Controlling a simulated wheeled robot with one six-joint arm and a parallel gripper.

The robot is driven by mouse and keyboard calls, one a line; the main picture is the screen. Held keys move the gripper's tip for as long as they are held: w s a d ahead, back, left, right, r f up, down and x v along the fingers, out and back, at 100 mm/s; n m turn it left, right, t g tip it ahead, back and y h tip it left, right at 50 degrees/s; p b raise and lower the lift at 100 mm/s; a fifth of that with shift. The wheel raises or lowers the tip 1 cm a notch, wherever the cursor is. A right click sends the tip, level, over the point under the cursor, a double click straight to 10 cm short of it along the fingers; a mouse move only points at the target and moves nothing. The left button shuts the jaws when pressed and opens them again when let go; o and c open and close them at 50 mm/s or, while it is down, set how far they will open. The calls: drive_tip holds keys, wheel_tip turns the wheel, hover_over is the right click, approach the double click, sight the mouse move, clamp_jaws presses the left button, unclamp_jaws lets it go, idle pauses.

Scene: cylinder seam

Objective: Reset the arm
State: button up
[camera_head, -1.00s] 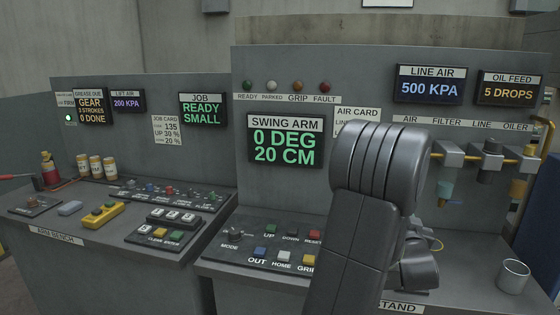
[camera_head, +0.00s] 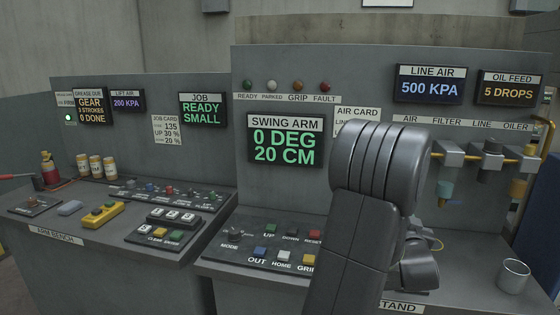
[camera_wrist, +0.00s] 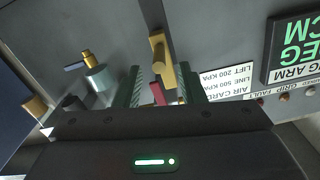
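The swing arm panel (camera_head: 225,252) has a red button labelled RESET (camera_head: 314,235), with UP (camera_head: 271,231) and DOWN (camera_head: 292,233) buttons to its left. OUT, HOME and GRIP buttons sit in the row below. My arm stands just right of the panel and partly covers the GRIP button. The SWING ARM display (camera_head: 285,142) reads 0 DEG, 20 CM. My gripper (camera_wrist: 160,84) is open in the wrist view, its fingers apart. A brass handle and a small red part show between and beyond the fingers. My gripper is hidden behind my arm in the head view.
Status lamps (camera_head: 286,86) are labelled READY, PARKED, GRIP and FAULT. Air fittings (camera_head: 487,155) project from the right wall. A metal cup (camera_head: 514,277) stands at the right.

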drive_tip(key=x, duration=0.3)
drive_tip(key=shift+w+r+p, duration=0.1)
drive_tip(key=shift+w+p, duration=0.25)
wheel_tip(320, 180, down, 5)
drive_tip(key=b, duration=0.1)
drive_tip(key=b+v, duration=0.3)
drive_tip(key=v, duration=1)
drive_tip(key=s+a+f+n+g+y+p, duration=0.2)
drive_tip(key=s+a+n+g+p, duration=0.2)
drive_tip(key=s+a+g+p, duration=0.4)
drive_tip(key=shift+s+a+n+g, duration=0.4)
drive_tip(key=shift+s+a+g, duration=2)
drive_tip(key=shift+s+a, duration=2.2)
drive_tip(key=shift+w+a, duration=0.55)
